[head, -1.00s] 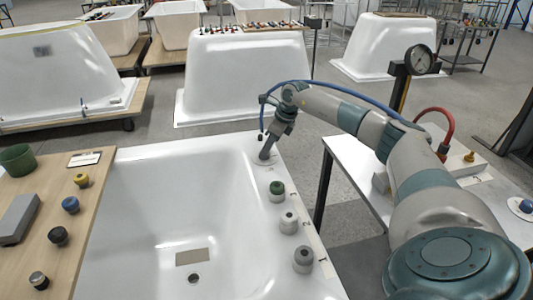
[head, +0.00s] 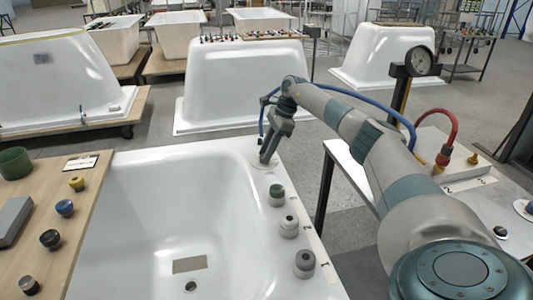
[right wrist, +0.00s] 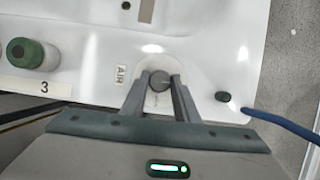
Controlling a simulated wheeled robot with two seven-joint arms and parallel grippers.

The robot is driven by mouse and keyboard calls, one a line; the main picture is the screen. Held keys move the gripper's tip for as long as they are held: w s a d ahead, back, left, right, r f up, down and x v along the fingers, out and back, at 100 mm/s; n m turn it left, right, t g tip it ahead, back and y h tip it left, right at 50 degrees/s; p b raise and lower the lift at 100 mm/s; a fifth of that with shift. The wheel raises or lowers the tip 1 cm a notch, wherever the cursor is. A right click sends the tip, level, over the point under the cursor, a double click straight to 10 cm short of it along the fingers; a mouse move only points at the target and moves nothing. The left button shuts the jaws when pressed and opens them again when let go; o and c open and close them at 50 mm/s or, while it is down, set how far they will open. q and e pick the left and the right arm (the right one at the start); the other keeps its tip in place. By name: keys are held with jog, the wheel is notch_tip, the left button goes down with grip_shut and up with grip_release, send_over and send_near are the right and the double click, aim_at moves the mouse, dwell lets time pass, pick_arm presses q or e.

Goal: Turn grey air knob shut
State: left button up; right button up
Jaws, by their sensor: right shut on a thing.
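The grey air knob (right wrist: 160,79) sits on the white tub rim (right wrist: 200,55) beside a small AIR label (right wrist: 121,74) in the right wrist view. My right gripper (right wrist: 160,86) has one finger on each side of the knob and is shut on it. In the head view the right gripper (head: 265,161) reaches down to the far right corner of the tub rim. The knob is hidden there by the fingers. A line on the knob's top is faint, so its exact angle is hard to tell. My left gripper is not in view.
A green-topped knob (head: 277,194) and two grey-white knobs (head: 289,226) (head: 304,263) line the right rim. A blue hose (right wrist: 285,127) runs near a black fitting (right wrist: 222,97). A pressure gauge (head: 419,61) stands over the side table. A wooden board (head: 75,230) holds loose knobs at left.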

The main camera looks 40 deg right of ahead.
jog(key=shift+r, duration=0.1)
jog(key=o, duration=1.1)
jog(key=shift+c, duration=0.2)
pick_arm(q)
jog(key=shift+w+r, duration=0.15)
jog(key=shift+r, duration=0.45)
pick_arm(e)
jog(key=v, duration=1.7)
jog(key=shift+r, duration=0.15)
